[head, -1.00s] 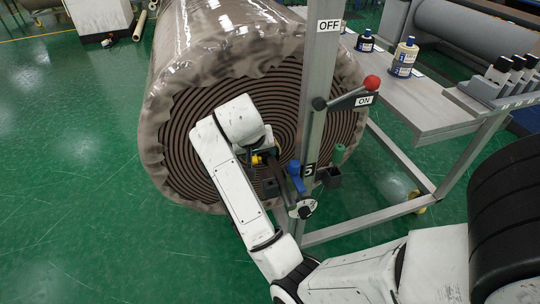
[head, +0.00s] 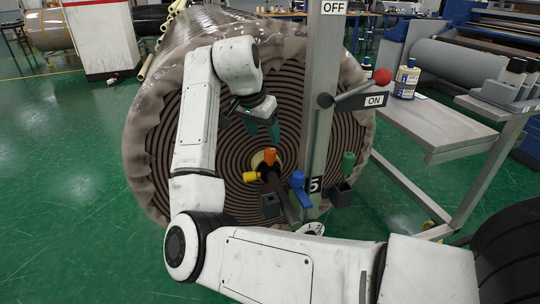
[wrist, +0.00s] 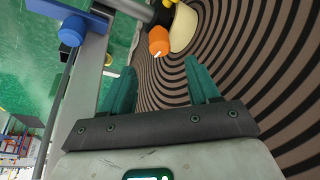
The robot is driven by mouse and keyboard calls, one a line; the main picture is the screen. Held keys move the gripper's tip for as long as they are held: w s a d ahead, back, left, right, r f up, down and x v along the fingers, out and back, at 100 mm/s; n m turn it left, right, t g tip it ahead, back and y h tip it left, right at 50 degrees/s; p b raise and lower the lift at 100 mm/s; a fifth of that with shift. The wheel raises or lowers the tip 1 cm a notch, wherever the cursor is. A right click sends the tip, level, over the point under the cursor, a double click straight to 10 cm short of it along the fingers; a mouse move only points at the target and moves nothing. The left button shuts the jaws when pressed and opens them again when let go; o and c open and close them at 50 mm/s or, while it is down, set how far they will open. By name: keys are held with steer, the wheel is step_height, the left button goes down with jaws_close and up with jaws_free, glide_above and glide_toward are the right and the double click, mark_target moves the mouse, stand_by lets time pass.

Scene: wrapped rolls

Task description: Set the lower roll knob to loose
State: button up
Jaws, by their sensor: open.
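An orange knob (head: 269,156) stands upright at the core of the big brown wrapped roll (head: 190,150), with a yellow knob (head: 250,177) sticking out to its left. No loose label is readable, and I cannot tell which is the lower roll knob. My gripper (head: 262,128) is open and empty, above the orange knob and apart from it. In the wrist view the orange knob (wrist: 159,41) lies just beyond and between the teal fingertips (wrist: 160,68); a white mark shows on its end. A dial (head: 310,229) low on the post is mostly hidden by my arm.
A grey table (head: 430,125) is at the right.

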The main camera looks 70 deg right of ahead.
mark_target(270, 150)
steer(key=b+x, duration=0.1)
steer(key=x, duration=0.8)
steer(key=shift+b, duration=0.35)
steer(key=shift+r, duration=0.1)
steer(key=c, duration=1)
